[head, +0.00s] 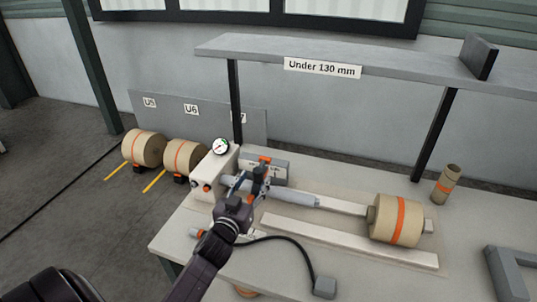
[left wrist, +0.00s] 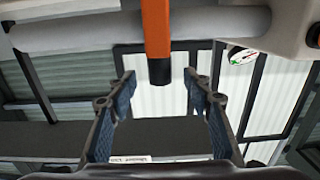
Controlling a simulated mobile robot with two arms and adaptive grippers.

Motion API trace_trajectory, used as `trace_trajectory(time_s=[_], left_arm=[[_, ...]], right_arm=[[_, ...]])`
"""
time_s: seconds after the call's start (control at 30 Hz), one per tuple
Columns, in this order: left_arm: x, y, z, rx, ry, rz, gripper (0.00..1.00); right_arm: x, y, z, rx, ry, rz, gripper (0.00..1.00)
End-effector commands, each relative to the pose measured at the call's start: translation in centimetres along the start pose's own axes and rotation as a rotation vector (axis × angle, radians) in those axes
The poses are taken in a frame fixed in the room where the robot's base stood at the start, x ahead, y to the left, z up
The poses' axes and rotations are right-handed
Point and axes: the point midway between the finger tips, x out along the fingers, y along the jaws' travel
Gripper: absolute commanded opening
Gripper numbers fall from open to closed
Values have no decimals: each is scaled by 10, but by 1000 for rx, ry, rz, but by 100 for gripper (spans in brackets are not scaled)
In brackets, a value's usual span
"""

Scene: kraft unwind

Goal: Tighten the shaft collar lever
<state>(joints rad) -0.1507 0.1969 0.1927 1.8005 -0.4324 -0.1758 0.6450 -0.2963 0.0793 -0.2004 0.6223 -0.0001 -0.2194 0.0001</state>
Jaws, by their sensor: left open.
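In the left wrist view the lever (left wrist: 156,25) has a dark tip and crosses the pale grey shaft (left wrist: 80,32). My left gripper (left wrist: 159,90) is open there, its two fingers apart, with the lever's tip in line with the gap between them. I cannot tell whether they touch. The shaft (head: 295,197) runs right to a kraft roll (head: 383,213) with an orange band. The collar is mostly hidden behind my gripper. My right gripper is not in view.
A white housing (head: 203,192) with a gauge (head: 220,146) stands left of the lever. A shelf (head: 390,72) labelled "Under 130 mm" hangs over the bench. A black cable (head: 295,246) lies in front. A small roll (head: 446,184) stands at the right.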

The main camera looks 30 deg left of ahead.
Motion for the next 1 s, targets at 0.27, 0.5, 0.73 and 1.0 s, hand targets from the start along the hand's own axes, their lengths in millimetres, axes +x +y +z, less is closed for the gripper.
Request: trace_trajectory(time_s=[0.27, 0.5, 0.73, 1.0], left_arm=[[23, 0, -8, -5, 29, 11, 46], [59, 0, -9, -4, 27, 11, 46], [79, 0, -8, -4, 27, 11, 46], [82, 1, -7, -4, 26, 11, 46]], right_arm=[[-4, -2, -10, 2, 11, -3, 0], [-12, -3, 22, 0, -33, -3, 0], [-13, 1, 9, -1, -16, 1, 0], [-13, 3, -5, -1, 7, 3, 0]])
